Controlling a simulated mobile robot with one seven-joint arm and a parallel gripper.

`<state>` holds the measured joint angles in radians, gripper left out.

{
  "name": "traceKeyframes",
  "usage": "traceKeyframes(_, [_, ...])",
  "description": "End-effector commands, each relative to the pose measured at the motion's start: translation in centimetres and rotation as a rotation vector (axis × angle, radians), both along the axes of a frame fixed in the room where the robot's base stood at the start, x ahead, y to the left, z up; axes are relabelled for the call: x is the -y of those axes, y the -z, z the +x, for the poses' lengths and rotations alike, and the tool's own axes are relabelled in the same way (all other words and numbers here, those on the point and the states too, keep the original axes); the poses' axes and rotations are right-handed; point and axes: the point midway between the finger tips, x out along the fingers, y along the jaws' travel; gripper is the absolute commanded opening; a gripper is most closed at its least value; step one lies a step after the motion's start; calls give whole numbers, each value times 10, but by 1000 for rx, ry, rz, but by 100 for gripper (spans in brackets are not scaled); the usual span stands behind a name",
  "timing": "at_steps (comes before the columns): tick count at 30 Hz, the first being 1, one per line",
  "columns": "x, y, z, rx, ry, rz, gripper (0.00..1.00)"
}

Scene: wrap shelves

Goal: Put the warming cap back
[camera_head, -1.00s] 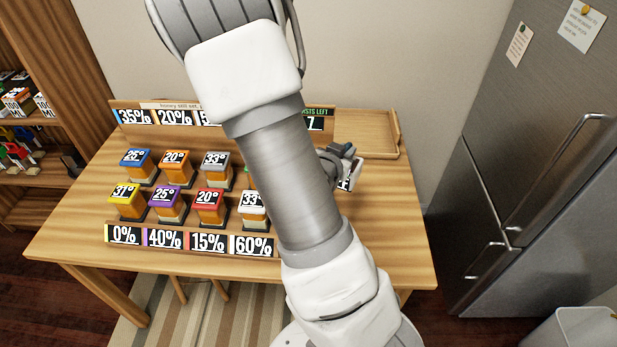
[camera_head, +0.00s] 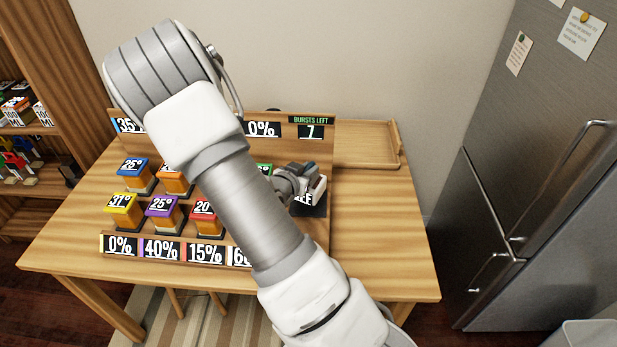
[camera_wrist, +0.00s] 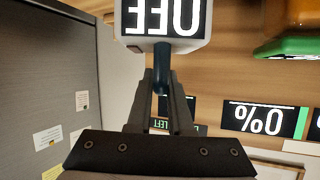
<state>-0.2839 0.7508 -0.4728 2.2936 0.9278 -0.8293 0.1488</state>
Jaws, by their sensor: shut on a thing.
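The warming cap is a white block with a black OFF label (camera_wrist: 168,20) and a dark stem. In the head view the cap (camera_head: 316,190) is at the right end of the jar rows, over or at a dark square pad (camera_head: 312,210). I cannot tell whether it touches the pad. My gripper (camera_wrist: 164,92) is shut on the cap's stem in the wrist view, where the label appears upside down. In the head view my gripper (camera_head: 300,176) is partly hidden by its own wrist.
Jars with coloured lids, such as a yellow one (camera_head: 123,205) and a purple one (camera_head: 165,208), stand left of my gripper. A BURSTS LEFT sign (camera_head: 311,126) reads 1. A wooden tray (camera_head: 365,158) is at the back right. The table's right side is clear.

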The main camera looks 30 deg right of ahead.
Motion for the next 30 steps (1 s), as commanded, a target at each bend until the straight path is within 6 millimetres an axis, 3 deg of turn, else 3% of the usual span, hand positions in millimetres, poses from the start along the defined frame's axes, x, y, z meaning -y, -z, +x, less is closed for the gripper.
traceKeyframes(6, [1, 26, 0, -1, -1, -2, 0])
traceKeyframes(18, [1, 31, 0, 2, 1, -1, 0])
traceKeyframes(19, [0, 32, -1, 0, 0, 0, 20])
traceKeyframes(24, [0, 30, -1, 0, 0, 0, 49])
traceKeyframes(30, [0, 30, -1, 0, 0, 0, 49])
